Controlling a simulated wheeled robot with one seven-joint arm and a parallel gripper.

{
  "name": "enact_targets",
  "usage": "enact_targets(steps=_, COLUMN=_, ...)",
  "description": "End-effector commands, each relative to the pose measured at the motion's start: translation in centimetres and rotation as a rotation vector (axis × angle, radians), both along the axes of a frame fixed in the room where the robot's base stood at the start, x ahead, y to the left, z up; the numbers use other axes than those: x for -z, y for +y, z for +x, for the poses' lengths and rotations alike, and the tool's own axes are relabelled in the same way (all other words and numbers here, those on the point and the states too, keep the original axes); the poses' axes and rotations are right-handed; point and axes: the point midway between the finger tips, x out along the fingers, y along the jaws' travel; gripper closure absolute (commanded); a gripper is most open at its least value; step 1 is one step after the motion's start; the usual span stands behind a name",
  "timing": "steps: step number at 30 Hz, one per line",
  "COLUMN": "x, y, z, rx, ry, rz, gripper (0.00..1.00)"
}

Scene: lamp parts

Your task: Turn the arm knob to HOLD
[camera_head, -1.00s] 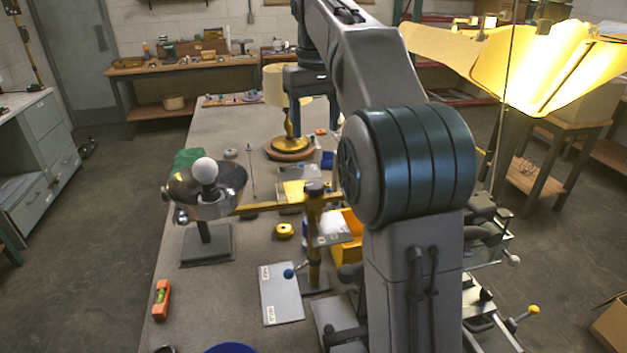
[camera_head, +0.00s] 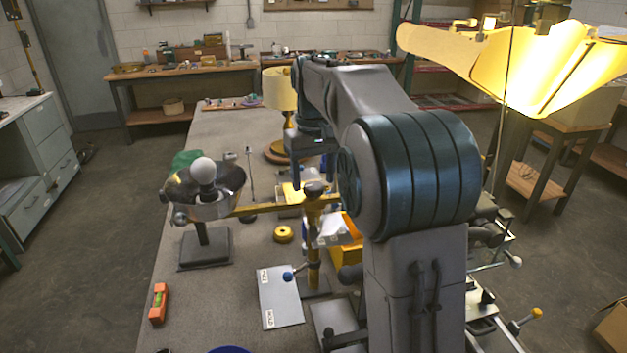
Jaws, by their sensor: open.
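A brass post (camera_head: 314,240) stands on a dark base on the bench, with a dark round knob (camera_head: 314,188) at its top. A yellow horizontal arm (camera_head: 262,208) runs left from the post to a metal bowl reflector (camera_head: 212,205) holding a white bulb (camera_head: 203,170). A lever with a blue ball end (camera_head: 288,276) sticks out low on the post over a pale card (camera_head: 281,298). My gripper (camera_head: 308,181) is open and points down, appearing just above the top knob; contact cannot be told.
A yellow bin (camera_head: 347,250) is right of the post, partly behind my arm. A yellow ring (camera_head: 283,234) and an orange level (camera_head: 159,303) lie on the bench. A brass lamp with a cream shade (camera_head: 280,90) stands behind. The front left of the bench is mostly clear.

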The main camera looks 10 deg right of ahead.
Motion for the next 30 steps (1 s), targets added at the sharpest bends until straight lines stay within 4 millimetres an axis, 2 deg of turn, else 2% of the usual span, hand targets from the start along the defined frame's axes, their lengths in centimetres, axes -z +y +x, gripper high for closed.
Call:
enact_targets(steps=4, x=1.06, y=0.00, z=-0.03, rx=0.000, ry=0.001, rz=0.000, gripper=0.39)
enact_targets(steps=13, x=1.27, y=0.01, z=0.00, rx=0.000, ry=-0.001, rz=0.000, gripper=0.39)
enact_targets(steps=14, x=1.27, y=0.01, z=0.00, rx=0.000, ry=-0.001, rz=0.000, gripper=0.44)
enact_targets(steps=18, x=1.26, y=0.01, z=0.00, rx=0.000, ry=-0.001, rz=0.000, gripper=0.83)
enact_targets(steps=30, x=1.15, y=-0.01, z=0.01, rx=0.050, ry=-0.001, rz=0.000, gripper=0.84)
